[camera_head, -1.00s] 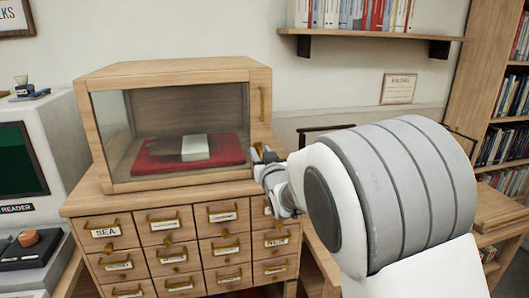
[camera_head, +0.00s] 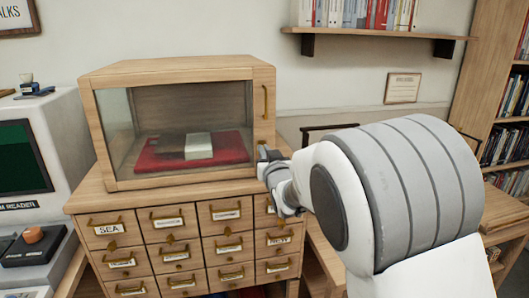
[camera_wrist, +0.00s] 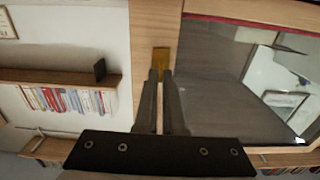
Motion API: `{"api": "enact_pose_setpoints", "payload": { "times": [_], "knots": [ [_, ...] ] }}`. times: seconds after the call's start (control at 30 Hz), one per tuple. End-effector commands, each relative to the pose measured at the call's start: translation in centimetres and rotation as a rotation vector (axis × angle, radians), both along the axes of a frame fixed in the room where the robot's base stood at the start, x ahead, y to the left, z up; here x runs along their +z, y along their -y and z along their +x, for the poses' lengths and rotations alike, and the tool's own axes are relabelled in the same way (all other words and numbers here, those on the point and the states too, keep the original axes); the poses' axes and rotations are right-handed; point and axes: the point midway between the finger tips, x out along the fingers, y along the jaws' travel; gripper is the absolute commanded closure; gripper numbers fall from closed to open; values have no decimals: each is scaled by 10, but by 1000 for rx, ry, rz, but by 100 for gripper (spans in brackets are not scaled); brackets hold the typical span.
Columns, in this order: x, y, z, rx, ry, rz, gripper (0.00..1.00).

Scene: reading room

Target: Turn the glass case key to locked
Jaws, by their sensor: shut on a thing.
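The glass case (camera_head: 180,72) is a wooden cabinet with a glass front, standing on a chest of card drawers. A brass key (camera_wrist: 161,58) shows in the wrist view, on the case's wooden frame. My gripper (camera_wrist: 160,74) is shut on this key, with its two dark fingers close together on either side. In the head view my gripper (camera_head: 266,156) is at the lower right of the case front and mostly hides the key. I cannot tell the key's turn position. The case door looks shut.
A brass handle (camera_head: 265,102) is on the case's right frame, above my gripper. Inside lies a pale box (camera_head: 199,146) on a red cushion (camera_head: 160,158). Drawer pulls jut out below my gripper. A microfilm reader (camera_head: 60,125) stands close on the left.

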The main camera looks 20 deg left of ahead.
Motion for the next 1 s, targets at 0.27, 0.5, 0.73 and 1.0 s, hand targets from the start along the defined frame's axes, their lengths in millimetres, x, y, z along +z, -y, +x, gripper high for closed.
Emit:
{"api": "enact_pose_setpoints", "payload": {
  "times": [0.27, 0.5, 0.73, 1.0],
  "knots": [
    [-2, 2, 2, -1, -59, 112, 100],
    [-4, 3, 2, 0, -165, 288, 100],
    [-4, 4, 3, 0, -280, 476, 100],
    [-4, 6, 4, 1, -413, 695, 100]
  ]
}}
